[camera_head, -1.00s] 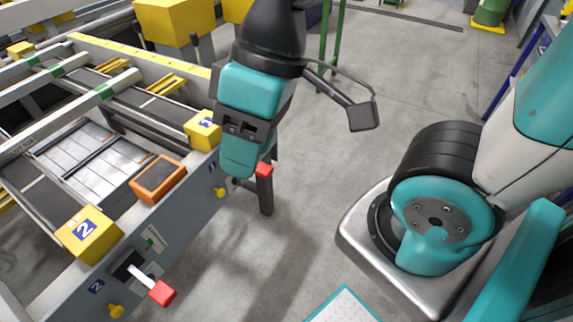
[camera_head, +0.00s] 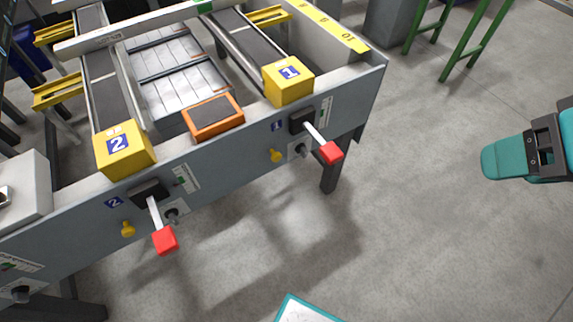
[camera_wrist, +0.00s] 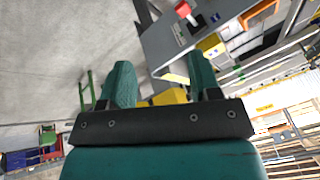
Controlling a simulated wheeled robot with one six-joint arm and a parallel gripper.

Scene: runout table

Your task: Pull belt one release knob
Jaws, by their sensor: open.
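The belt one panel has a small yellow knob (camera_head: 276,155) under the blue 1 label (camera_head: 277,127). Right of it are a grey rotary knob (camera_head: 301,151) and a lever with a red grip (camera_head: 331,152). The belt two panel has a matching yellow knob (camera_head: 128,229) and red-gripped lever (camera_head: 165,240). My gripper (camera_head: 488,162) is well to the right of the panel, over open floor, touching nothing. In the wrist view my gripper (camera_wrist: 160,64) is open and empty. A red grip (camera_wrist: 183,9) shows beyond the fingers; I cannot tell which lever it belongs to.
Yellow blocks marked 1 (camera_head: 288,80) and 2 (camera_head: 125,150) stand on the table's front edge, with an orange-framed box (camera_head: 213,116) between them. A table leg (camera_head: 331,172) stands below the corner. The floor between panel and gripper is clear. Green legs (camera_head: 465,45) stand behind.

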